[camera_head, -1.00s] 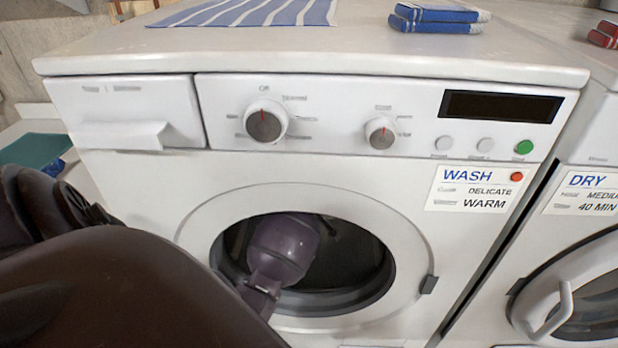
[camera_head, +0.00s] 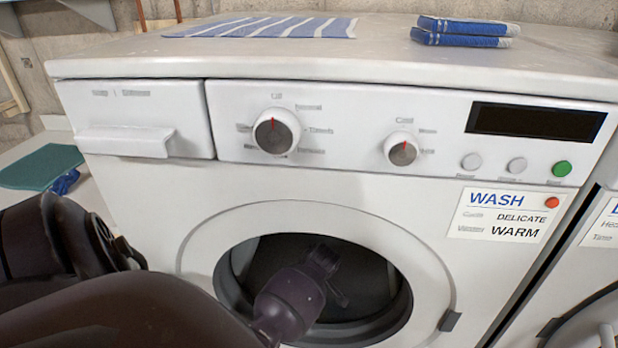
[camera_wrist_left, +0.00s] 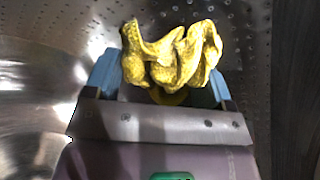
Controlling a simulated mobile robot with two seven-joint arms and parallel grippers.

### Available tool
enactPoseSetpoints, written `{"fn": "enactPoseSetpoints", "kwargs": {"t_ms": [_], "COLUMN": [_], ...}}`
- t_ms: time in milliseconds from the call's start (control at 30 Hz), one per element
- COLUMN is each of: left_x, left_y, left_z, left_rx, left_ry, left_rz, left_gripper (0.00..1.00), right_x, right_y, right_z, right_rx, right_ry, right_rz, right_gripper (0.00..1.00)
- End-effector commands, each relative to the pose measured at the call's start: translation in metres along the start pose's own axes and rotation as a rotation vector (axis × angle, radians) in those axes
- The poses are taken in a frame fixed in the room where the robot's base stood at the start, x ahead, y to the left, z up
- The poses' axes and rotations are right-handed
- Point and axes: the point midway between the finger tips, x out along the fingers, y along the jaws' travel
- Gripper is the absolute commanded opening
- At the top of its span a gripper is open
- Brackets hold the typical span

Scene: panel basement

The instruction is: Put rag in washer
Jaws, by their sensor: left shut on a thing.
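The washer (camera_head: 350,185) is the white machine marked WASH, and its round front opening is uncovered. My left arm reaches into the opening in the head view; the fingers and rag are hidden there. In the left wrist view, my left gripper (camera_wrist_left: 163,84) has its blue-tipped fingers on either side of the crumpled yellow rag (camera_wrist_left: 172,55) and is shut on it. The rag is inside the perforated metal drum (camera_wrist_left: 265,60). I cannot tell whether it touches the drum wall. My right gripper is not in view.
A blue-striped cloth (camera_head: 275,27) and folded blue cloths (camera_head: 462,32) lie on the washer top. A dryer (camera_head: 600,235) stands close on the right. A teal item (camera_head: 40,167) lies on a low surface at left. The opening's rim (camera_head: 425,255) surrounds my arm.

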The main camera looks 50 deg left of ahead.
Motion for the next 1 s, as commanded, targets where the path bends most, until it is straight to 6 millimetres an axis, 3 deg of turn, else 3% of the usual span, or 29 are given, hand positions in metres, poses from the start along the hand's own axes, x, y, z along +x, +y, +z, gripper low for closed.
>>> {"fn": "enactPoseSetpoints", "kwargs": {"t_ms": [133,433,800,833,1000], "left_x": [0.006,0.041,0.043,0.044,0.043], "left_y": [0.000,-0.001,0.000,0.000,0.000], "left_z": [0.003,0.017,0.018,0.018,0.018], "left_rx": [0.000,0.001,-0.001,-0.001,-0.001], "left_ry": [0.000,0.001,0.000,0.000,0.000], "left_rz": [-0.001,-0.003,0.000,0.000,0.000], "left_gripper": [0.54,0.54,0.54,0.78,1.00], "right_x": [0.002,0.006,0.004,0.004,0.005], "right_y": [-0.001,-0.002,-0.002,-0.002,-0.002], "right_z": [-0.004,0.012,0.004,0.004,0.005], "right_rx": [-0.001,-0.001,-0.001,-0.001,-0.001], "right_ry": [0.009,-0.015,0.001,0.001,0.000], "right_rz": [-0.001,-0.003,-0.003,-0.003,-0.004], "right_gripper": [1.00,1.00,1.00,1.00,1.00]}}
